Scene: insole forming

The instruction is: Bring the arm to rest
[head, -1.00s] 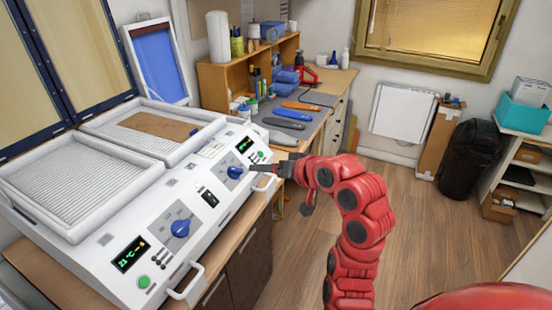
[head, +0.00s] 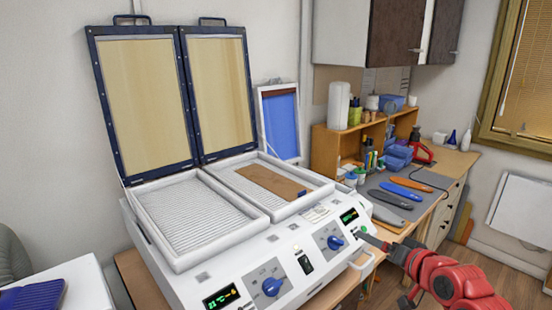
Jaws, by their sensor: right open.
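My right arm (head: 455,279) is red and comes in from the lower right in the head view. Its gripper (head: 368,240) is open, with dark fingers in front of the right end of the white forming machine's (head: 249,274) control panel, near a green button. Whether a fingertip touches the panel I cannot tell. The machine has two beds with ribbed surfaces, and both framed lids (head: 145,100) stand raised behind it. A brown sheet (head: 268,181) lies on the right bed. Two blue knobs and lit displays show on the panel. My left gripper is not in view.
A bench (head: 432,187) at the right holds blue, grey and orange insoles (head: 406,189), bottles and a red tool. A wooden shelf (head: 340,147) stands behind them. A white table (head: 75,280) with a dark blue item is at the lower left. Open floor shows at the right.

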